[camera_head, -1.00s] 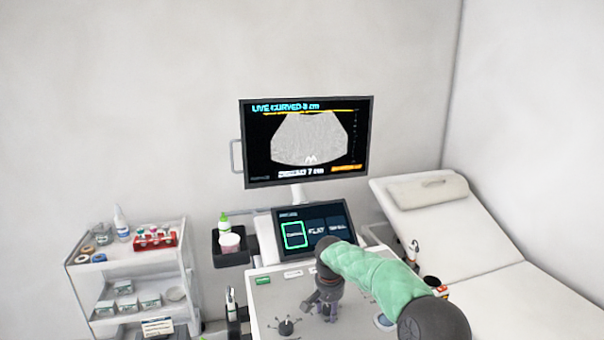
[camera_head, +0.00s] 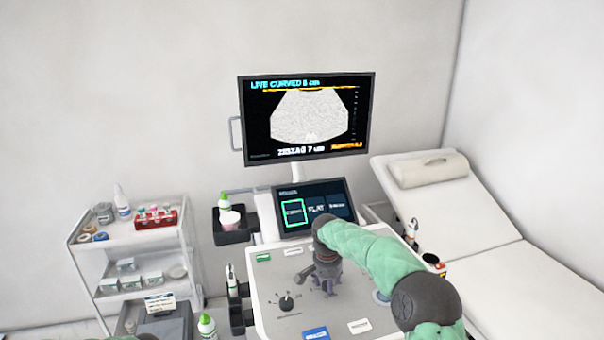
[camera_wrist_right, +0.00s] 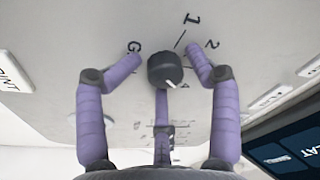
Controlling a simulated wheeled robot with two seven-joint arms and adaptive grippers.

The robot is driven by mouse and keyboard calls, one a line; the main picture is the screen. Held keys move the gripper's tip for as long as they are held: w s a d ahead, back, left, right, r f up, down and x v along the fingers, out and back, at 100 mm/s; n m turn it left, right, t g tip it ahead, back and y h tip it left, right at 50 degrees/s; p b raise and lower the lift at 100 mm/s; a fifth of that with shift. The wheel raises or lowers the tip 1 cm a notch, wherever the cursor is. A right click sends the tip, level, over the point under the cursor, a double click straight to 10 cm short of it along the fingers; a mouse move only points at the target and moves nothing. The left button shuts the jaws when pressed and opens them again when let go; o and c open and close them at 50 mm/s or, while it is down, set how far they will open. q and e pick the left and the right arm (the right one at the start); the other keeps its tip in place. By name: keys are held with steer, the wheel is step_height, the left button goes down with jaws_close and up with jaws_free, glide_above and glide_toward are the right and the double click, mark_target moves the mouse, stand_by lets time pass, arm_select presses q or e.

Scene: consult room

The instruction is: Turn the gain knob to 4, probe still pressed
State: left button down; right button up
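The gain knob (camera_wrist_right: 165,68) is a dark round knob with a white pointer, seen in the right wrist view. Its pointer aims to the lower right; the number there is mostly hidden. The numbers 1 and 2 and a G show around it. My right gripper (camera_wrist_right: 164,52) has purple fingers spread around the knob, with small gaps at the left and right fingertips. In the head view my right gripper (camera_head: 327,284) points down at the console (camera_head: 268,325) and hides this knob. The monitor (camera_head: 307,120) shows a bright, grainy fan image. My left gripper and the probe cannot be made out.
Another dial knob (camera_head: 286,302) sits just left of my right gripper on the console. A touchscreen (camera_head: 314,208) stands behind it. A trolley (camera_head: 130,245) with supplies is at the left and an examination couch (camera_head: 500,285) at the right.

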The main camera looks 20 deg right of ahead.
steer(key=shift+s+a+f, duration=0.2)
steer(key=shift+f, duration=0.1)
steer(key=shift+w+d+r, duration=0.1)
steer(key=shift+d+r, duration=0.05)
steer(key=shift+r, duration=1.1)
steer(key=shift+r+n, duration=0.1)
steer(key=shift+n, duration=1.2)
step_height(320, 180, up, 8)
stand_by(1.0)
